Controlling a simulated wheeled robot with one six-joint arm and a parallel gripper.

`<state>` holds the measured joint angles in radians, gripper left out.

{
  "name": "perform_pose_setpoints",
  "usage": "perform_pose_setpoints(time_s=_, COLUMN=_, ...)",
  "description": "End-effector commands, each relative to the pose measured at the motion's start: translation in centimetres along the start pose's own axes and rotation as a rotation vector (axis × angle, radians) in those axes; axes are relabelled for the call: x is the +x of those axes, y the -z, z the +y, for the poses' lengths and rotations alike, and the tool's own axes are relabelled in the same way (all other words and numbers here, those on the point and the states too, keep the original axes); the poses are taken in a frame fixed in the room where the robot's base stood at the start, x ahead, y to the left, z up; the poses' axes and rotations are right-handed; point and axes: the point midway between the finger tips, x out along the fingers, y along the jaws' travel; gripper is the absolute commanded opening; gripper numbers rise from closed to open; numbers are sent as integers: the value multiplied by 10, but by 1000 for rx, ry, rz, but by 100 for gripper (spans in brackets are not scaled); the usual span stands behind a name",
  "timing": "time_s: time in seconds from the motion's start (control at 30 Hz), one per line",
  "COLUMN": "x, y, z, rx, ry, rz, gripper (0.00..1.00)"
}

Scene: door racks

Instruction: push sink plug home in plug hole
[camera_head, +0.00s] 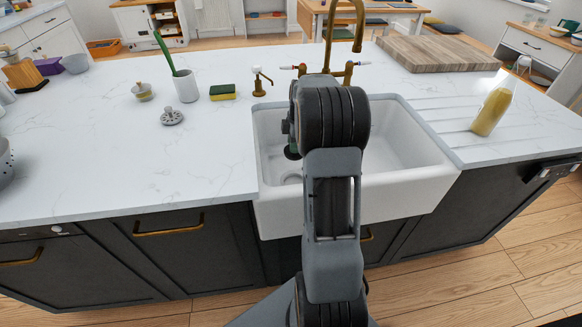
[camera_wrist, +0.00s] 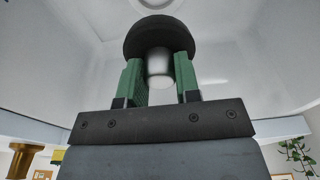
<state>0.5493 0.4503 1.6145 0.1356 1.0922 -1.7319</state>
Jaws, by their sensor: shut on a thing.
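The sink plug (camera_wrist: 158,37) is a dark round disc with a pale metal stem. My gripper (camera_wrist: 159,72) has green fingers, shut on the stem from both sides in the wrist view. In the head view the plug's dark disc (camera_head: 291,153) shows just left of my arm, inside the white sink (camera_head: 415,190). The plug hole (camera_head: 291,179) is a pale ring in the sink floor, partly hidden by my arm. Its rim also shows at the top edge of the wrist view (camera_wrist: 157,4), beyond the plug. The plug appears apart from the hole.
A brass tap (camera_head: 343,20) stands behind the sink. A soap dispenser (camera_head: 260,82), sponge (camera_head: 222,92), white vase (camera_head: 186,87) and metal strainer (camera_head: 172,117) stand to the left. A yellow bottle (camera_head: 493,108) and wooden board (camera_head: 438,53) are at right.

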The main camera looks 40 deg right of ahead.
Motion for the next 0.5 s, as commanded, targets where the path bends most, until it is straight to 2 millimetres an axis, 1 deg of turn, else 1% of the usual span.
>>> perform_pose_setpoints(time_s=0.03, x=26, y=-3, z=0, rx=0, ry=0, rz=0, gripper=7)
perform_pose_setpoints(time_s=0.1, x=41, y=-5, z=0, rx=0, ry=0, rz=0, gripper=7)
perform_pose_setpoints(time_s=0.2, x=55, y=-7, z=0, rx=0, ry=0, rz=0, gripper=7)
perform_pose_setpoints(time_s=0.33, x=66, y=-8, z=0, rx=0, ry=-1, rz=0, gripper=7)
perform_pose_setpoints(time_s=0.5, x=71, y=-8, z=0, rx=-2, ry=0, rz=0, gripper=7)
